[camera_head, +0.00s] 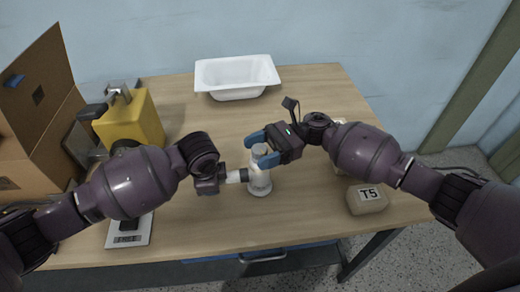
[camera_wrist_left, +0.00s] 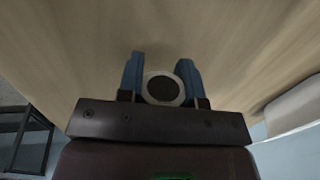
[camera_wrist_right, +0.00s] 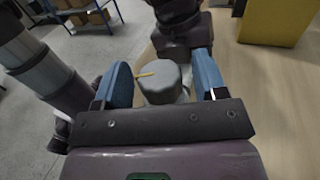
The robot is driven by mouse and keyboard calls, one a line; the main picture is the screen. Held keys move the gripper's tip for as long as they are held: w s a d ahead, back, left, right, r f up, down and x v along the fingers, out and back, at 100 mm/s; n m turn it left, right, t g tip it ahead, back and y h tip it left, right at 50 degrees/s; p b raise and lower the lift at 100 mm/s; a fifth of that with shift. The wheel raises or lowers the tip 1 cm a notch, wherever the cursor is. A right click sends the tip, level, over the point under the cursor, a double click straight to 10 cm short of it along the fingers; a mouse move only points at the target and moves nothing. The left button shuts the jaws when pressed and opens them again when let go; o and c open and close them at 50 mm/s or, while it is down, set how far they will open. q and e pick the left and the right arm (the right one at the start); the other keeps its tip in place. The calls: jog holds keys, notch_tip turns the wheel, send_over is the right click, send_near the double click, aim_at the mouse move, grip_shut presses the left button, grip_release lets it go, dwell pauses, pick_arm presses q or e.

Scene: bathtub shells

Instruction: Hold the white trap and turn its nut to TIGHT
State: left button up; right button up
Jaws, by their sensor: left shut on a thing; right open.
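The white trap (camera_head: 260,182) stands upright on the table, with a short side pipe pointing left. My left gripper (camera_head: 222,178) is shut on that side pipe; the left wrist view shows the pipe's round dark-centred end (camera_wrist_left: 162,88) between the blue fingers (camera_wrist_left: 160,80). The grey nut (camera_wrist_right: 163,84) on top of the trap carries a yellow pointer mark. My right gripper (camera_head: 258,153) is open, with its blue fingers on either side of the nut; the right wrist view shows gaps beside it. No TIGHT mark can be read in these frames.
A white basin (camera_head: 237,77) stands at the back. A yellow block with a metal tap (camera_head: 130,122) and a cardboard box (camera_head: 40,100) are at left. A beige block labelled T5 (camera_head: 367,198) lies at right. A white label plate (camera_head: 130,231) is at front left. The table's middle back is clear.

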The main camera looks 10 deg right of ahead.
jog(key=c, duration=0.9)
jog(key=shift+c, duration=0.2)
